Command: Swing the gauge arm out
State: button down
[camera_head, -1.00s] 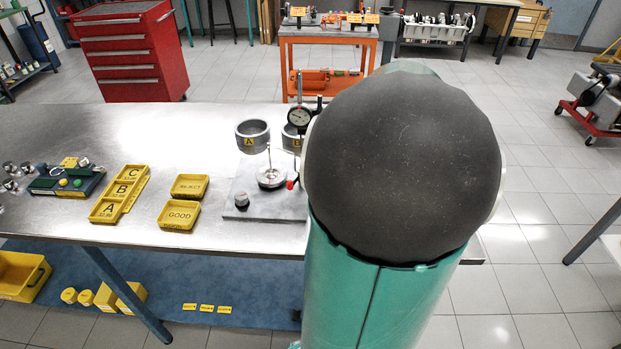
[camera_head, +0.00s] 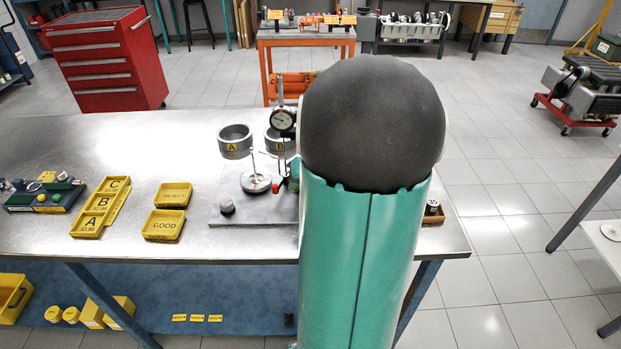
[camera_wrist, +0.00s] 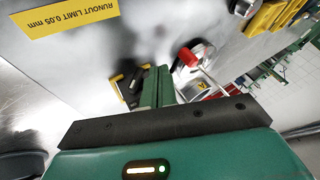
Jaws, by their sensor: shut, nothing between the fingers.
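A red knob (camera_head: 278,187) sits low beside the gauge; what looks like the same red knob (camera_wrist: 188,57) shows in the wrist view, just right of my fingers. A round metal disc with a thin upright rod (camera_head: 255,181) stands on the plate. My gripper (camera_wrist: 157,78) is shut and empty, its green fingers close to the knob, with contact unclear. My arm hides the right part of the plate in the head view.
Two grey rings, A (camera_head: 235,141) and B (camera_head: 280,142), stand behind the plate. Yellow trays (camera_head: 163,225) lie to the left. A yellow runout-limit label (camera_wrist: 66,18) shows in the wrist view.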

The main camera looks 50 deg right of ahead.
aim_at(276, 185)
jog(key=shift+w+a, duration=0.8)
jog(key=shift+a, duration=0.05)
jog(key=m+h, duration=0.1)
jog(key=w+a+m, duration=0.1)
jog(key=shift+w+a+m+h, duration=0.1)
jog(key=shift+w+m+h, duration=0.15)
jog(key=shift+m+h, duration=0.15)
jog(key=shift+w+a, duration=0.1)
jog(key=shift+w, duration=0.3)
